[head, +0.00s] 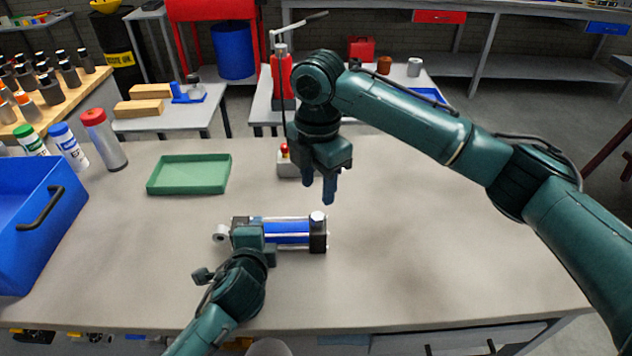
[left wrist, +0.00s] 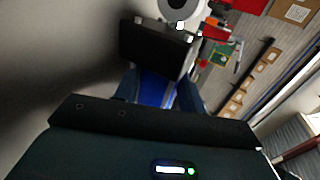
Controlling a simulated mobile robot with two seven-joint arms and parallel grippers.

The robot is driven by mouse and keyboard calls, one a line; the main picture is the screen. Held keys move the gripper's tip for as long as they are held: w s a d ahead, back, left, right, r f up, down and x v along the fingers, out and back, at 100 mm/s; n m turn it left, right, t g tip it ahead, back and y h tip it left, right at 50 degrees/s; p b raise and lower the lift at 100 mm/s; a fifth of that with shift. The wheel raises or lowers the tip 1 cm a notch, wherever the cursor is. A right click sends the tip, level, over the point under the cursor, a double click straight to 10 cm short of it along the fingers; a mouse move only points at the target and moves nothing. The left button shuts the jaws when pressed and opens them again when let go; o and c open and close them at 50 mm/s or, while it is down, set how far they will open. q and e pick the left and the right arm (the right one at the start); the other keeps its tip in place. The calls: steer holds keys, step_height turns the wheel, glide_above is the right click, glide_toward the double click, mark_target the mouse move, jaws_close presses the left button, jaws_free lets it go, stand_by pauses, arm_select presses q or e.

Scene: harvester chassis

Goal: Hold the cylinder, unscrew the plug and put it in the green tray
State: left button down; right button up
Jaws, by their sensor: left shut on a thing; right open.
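The blue cylinder (head: 288,232) with black end blocks lies on the workbench; its blue barrel also shows in the left wrist view (left wrist: 155,92). The silver plug (head: 317,217) stands upright on top of the right end block. My left gripper (head: 252,233) is shut on the cylinder near its left end; in the left wrist view its fingers (left wrist: 158,97) flank the barrel. My right gripper (head: 317,190) is open and empty, pointing down above the plug, apart from it. The green tray (head: 190,175) lies empty at the back left of the bench.
A blue crate (head: 35,225) stands at the left edge. Several bottles, one with a red cap (head: 104,140), stand behind it. A small box with a red button (head: 288,166) sits behind my right gripper. The bench right of the cylinder is clear.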

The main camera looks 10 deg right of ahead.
mark_target(318, 215)
steer(key=m, duration=1.5)
steer(key=shift+m, duration=0.3)
steer(key=m, duration=0.6)
steer(key=shift+m, duration=0.3)
steer(key=m, duration=0.7)
steer(key=shift+f+m, duration=0.4)
steer(key=shift+f, duration=3.65)
steer(key=shift+c, duration=0.4)
